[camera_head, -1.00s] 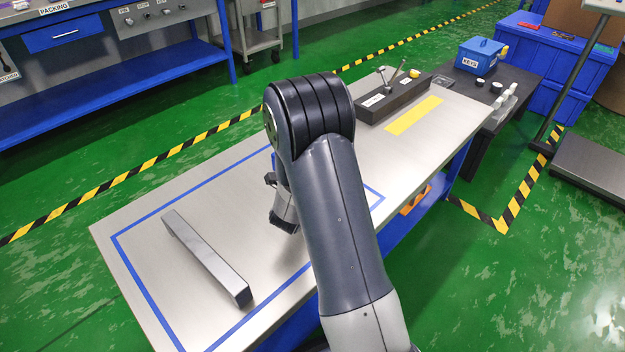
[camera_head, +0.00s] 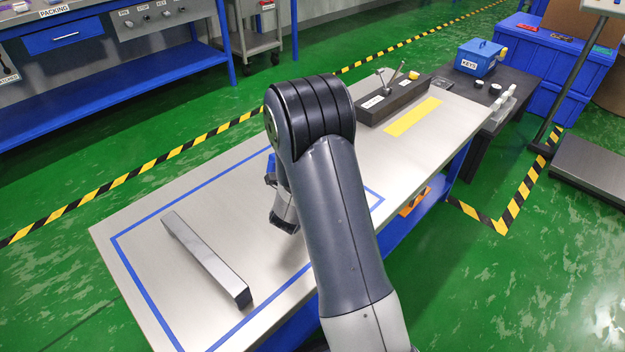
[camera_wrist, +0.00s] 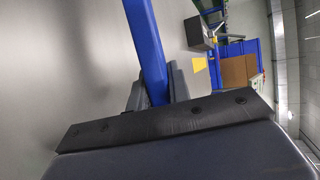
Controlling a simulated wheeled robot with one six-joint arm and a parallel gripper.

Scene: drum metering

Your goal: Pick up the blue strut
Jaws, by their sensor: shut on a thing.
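The blue strut (camera_wrist: 146,45) is a long straight bar. In the wrist view it runs from the top edge down between the two fingers of my gripper (camera_wrist: 157,90), which is shut on it. In the head view a small blue part of the strut (camera_head: 271,164) shows just above my gripper (camera_head: 283,212). My own arm hides the rest of it there. I cannot tell its exact height above the table.
A grey metal bar (camera_head: 208,258) lies on the steel table (camera_head: 140,218) inside a blue tape outline, left of my gripper. A dark block with levers (camera_head: 393,100) and a yellow strip (camera_head: 413,116) are at the table's far end. The table between them is mostly clear.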

